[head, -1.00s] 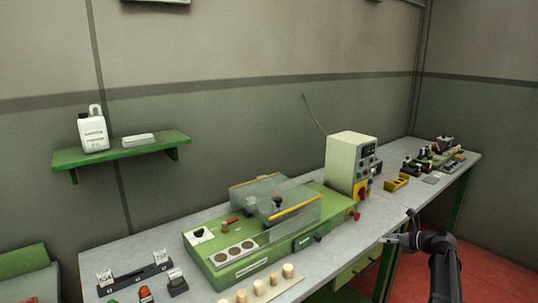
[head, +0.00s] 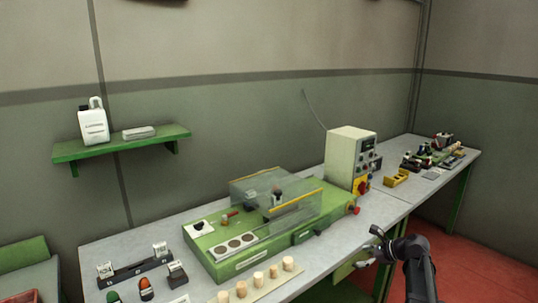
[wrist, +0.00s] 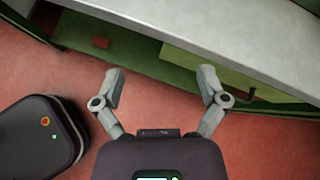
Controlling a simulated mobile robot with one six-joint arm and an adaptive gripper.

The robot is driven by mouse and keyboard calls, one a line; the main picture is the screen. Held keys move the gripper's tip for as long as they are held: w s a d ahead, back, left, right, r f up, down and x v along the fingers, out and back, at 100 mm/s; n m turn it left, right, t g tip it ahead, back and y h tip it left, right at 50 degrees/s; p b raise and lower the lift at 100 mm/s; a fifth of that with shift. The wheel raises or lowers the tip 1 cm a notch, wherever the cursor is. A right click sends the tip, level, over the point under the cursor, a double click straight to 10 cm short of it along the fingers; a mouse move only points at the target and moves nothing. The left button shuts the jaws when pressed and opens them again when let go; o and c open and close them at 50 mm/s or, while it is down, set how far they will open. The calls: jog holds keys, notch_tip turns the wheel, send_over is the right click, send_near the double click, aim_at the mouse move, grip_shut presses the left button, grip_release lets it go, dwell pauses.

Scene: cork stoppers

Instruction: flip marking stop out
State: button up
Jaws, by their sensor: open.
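The green marking machine (head: 222,262) stands on the grey bench, with a clear guard (head: 300,205) over its middle. A small red lever (head: 230,215) and a black knob on a pale plate (head: 198,226) sit on its left part. I cannot tell which part is the marking stop. My gripper (head: 368,247) is open and empty, off the bench's front edge, to the right of the machine and apart from it. In the wrist view, its spread fingers (wrist: 161,80) are over the red floor beside the bench edge.
The bench (head: 385,208) runs to the back right. Several cork stoppers (head: 258,279) stand on a strip before the machine. A control box (head: 343,158) with a red switch stands behind its right end. A yellow block (head: 397,180) lies farther right. My dark base shows in the wrist view.

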jog(key=s+a+f+n+g+h+b, duration=0.35)
jog(key=s+a+f+n, duration=0.4)
jog(key=s+n, duration=0.4)
jog(key=s+a+f+n+g+h+b, duration=0.3)
jog(key=s+a+f+n+h+b, duration=0.15)
jog(key=s+a+f+n, duration=0.5)
notch_tip(320, 180, up, 14)
jog(key=d+n+p, duration=0.2)
jog(key=p, duration=1.1)
jog(key=shift+h, duration=0.3)
jog(key=shift+w+d+r, duration=0.1)
